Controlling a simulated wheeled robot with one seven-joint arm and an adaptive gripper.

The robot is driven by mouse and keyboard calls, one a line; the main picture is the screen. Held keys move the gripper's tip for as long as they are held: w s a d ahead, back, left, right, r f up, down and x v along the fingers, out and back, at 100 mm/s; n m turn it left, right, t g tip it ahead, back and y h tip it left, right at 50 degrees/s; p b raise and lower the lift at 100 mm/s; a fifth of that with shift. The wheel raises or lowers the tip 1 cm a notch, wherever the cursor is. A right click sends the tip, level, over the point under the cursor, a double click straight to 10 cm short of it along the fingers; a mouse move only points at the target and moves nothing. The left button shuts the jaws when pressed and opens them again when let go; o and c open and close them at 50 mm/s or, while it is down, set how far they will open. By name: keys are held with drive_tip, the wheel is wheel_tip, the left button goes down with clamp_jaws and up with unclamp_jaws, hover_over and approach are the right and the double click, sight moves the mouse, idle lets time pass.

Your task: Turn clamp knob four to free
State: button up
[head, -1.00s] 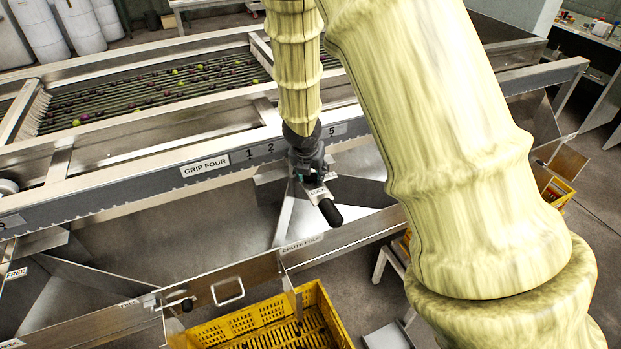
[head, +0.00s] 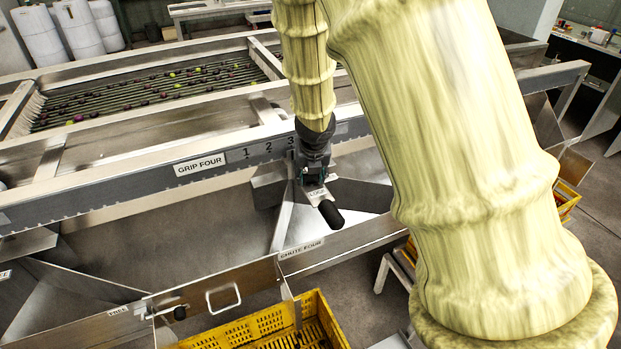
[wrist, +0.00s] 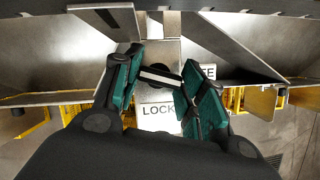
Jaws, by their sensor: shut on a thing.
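Clamp knob four (wrist: 160,75) shows in the wrist view as a dark piece with a pale bar across it, between the green finger pads. My gripper (wrist: 160,88) is shut on it. A LOCK label (wrist: 158,112) lies just below the knob, and a partly hidden FREE label (wrist: 208,71) is to its right.
Fruit lies on the roller bed (head: 160,88) behind. My arm covers much of the right side.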

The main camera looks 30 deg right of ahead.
drive_tip(key=shift+d+n+y+b, duration=0.1)
drive_tip(key=shift+n+y+b, duration=0.5)
drive_tip(key=shift+n+b, duration=0.9)
drive_tip(key=shift+n, duration=0.4)
drive_tip(key=o, duration=1)
drive_tip(key=v, duration=0.7)
drive_tip(key=shift+s+r, duration=0.2)
drive_tip(key=shift+r, duration=0.05)
